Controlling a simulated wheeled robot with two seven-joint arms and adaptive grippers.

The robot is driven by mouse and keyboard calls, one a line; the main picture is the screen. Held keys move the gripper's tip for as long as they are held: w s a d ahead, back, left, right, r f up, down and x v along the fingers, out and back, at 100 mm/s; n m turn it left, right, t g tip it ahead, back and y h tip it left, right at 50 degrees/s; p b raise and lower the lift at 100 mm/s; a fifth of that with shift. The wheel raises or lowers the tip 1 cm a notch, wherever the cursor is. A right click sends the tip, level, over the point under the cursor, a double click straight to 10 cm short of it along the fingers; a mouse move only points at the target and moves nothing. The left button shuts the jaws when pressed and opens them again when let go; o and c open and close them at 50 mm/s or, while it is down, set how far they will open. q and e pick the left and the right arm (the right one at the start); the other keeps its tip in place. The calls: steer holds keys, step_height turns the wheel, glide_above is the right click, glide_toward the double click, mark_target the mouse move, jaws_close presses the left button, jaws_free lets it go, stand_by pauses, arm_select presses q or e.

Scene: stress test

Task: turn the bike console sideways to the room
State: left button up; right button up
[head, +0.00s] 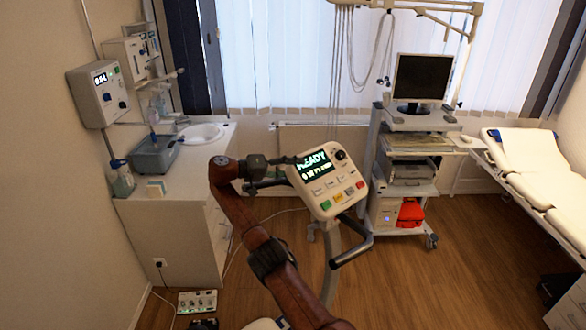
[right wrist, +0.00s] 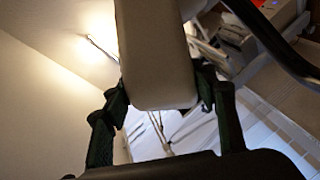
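The bike console (head: 328,182) is a pale box with a lit green "READY" screen, a dark knob and several coloured buttons. It sits tilted on top of a grey post, its face towards my head camera. My right gripper (head: 286,172) is at the console's left edge, with one finger in front of the screen's left end. In the right wrist view, the console's edge (right wrist: 160,70) lies between the two dark fingers (right wrist: 163,98), which appear to press on both sides. The console's back is hidden in the head view. My left gripper is not in view.
A dark handlebar (head: 352,248) sticks out below the console. A trolley with a monitor (head: 421,78) stands behind to the right, and a white couch (head: 545,170) further right. A sink cabinet (head: 180,220) stands at left. Wood floor is clear between trolley and couch.

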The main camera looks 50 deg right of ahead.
steer(key=o, duration=0.5)
steer(key=shift+d, duration=0.1)
steer(key=v, duration=1.2)
steer(key=shift+w+f, duration=0.1)
